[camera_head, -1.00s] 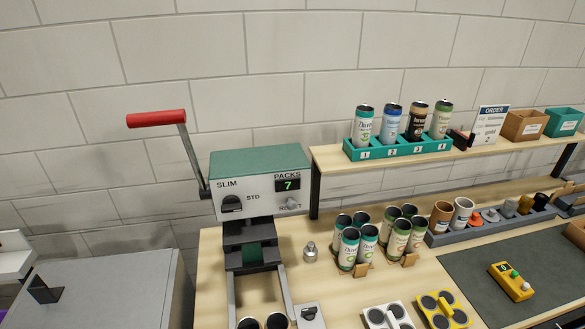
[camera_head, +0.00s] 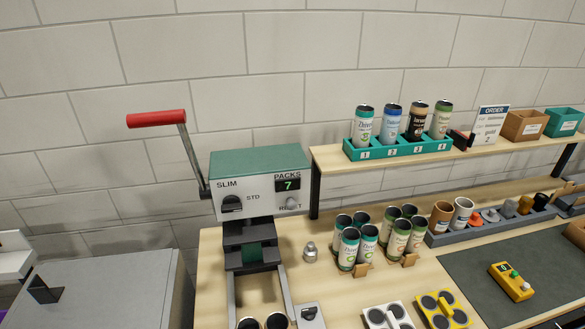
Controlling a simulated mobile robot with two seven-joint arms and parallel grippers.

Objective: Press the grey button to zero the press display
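The press (camera_head: 262,165) stands at the back of the table, with a green top, a grey front and a red-handled lever (camera_head: 157,118) raised at its left. Its PACKS display (camera_head: 289,184) shows a green 7. The grey button (camera_head: 292,203) sits just below the display, over the RESET label. A dark knob (camera_head: 232,204) is at the left of the panel, between SLIM and STD. Nothing touches the button. Neither of my grippers can be made out in the view.
Several printed cans (camera_head: 348,249) stand on the table right of the press. A shelf (camera_head: 390,155) above them holds a teal can rack (camera_head: 402,150) and an order card (camera_head: 489,126). A grey cabinet (camera_head: 110,285) is at the left. The space before the press panel is clear.

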